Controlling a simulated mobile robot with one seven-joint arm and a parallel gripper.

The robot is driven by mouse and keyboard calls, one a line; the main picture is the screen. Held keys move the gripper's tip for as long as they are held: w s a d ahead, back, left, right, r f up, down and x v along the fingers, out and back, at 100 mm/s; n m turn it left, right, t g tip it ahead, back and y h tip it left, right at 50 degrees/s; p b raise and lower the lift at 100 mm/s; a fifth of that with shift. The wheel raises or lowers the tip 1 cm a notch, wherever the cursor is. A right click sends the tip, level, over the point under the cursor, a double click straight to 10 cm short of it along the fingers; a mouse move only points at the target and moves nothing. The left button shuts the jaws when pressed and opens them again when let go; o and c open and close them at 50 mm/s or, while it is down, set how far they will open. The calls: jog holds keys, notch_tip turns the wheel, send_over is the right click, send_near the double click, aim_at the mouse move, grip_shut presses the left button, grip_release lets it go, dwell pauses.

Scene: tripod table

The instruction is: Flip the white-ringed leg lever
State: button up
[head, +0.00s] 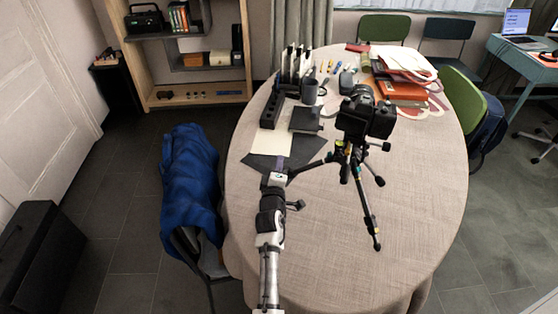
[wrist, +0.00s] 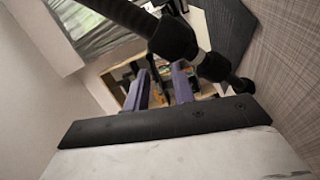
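The black tripod (head: 357,165) stands on the table with a black camera (head: 366,116) on top and its legs spread. Small coloured bands show on its legs; I cannot tell which lever has the white ring. One leg reaches left toward my gripper (head: 282,164), which is low over the table's left part. In the wrist view a black leg (wrist: 215,65) with thick joints runs across, close to the fingertips. My gripper (wrist: 159,70) has its two purple-grey fingers apart, with nothing held between them. I cannot tell whether a finger touches the leg.
The oval table (head: 410,220) is bare at front and right. A dark mug (head: 309,91), a black box (head: 305,119) and papers (head: 270,143) lie beyond my gripper. Orange folders (head: 402,92) lie at the back. A chair with a blue jacket (head: 189,185) stands at left.

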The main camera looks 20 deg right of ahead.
grip_shut()
jog(key=shift+r+m, duration=0.1)
jog(key=shift+m, duration=0.2)
jog(key=m+b, duration=0.1)
jog(key=m, duration=0.1)
jog(key=r+m+b, duration=0.1)
jog(key=m, duration=0.1)
jog(key=shift+s+d+b, duration=0.2)
jog(key=shift+d+b, duration=0.05)
jog(key=shift+b, duration=0.05)
jog(key=m+b, duration=0.1)
jog(key=m, duration=0.1)
jog(key=d+r+m+b, duration=0.1)
jog(key=m, duration=0.1)
jog(key=m+b, duration=0.1)
jog(key=m, duration=0.1)
jog(key=shift+s+d+r, duration=0.15)
jog(key=shift+s+r, duration=0.05)
jog(key=shift+s, duration=0.15)
jog(key=shift+m, duration=0.3)
grip_release()
